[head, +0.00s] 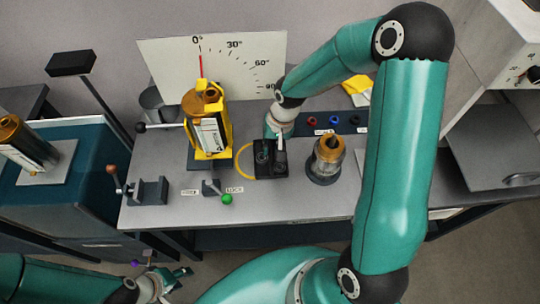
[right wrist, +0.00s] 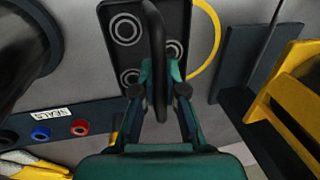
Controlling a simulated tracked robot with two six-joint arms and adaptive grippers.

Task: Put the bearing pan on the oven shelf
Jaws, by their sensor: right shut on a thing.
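The bearing pan (head: 266,160) is a small black tray with an upright handle on the grey bench. In the right wrist view the pan (right wrist: 127,55) shows several ring-shaped bearings. My right gripper (right wrist: 160,90) is shut on its dark handle (right wrist: 154,40); the gripper (head: 280,148) shows above the pan in the head view. I cannot tell whether the pan touches the bench. The oven (head: 515,55) is a pale cabinet at the upper right, partly out of frame. Its shelf is not clearly visible. My left gripper (head: 182,279) is low at the left, empty, its fingers apart.
A yellow pump holder (head: 208,130) stands left of the pan, and a brass-topped cylinder (head: 327,158) stands right of it. An angle board (head: 215,62) stands behind. A grey flat panel (head: 492,155) lies below the oven. A dark strip with seals (head: 335,122) is behind the cylinder.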

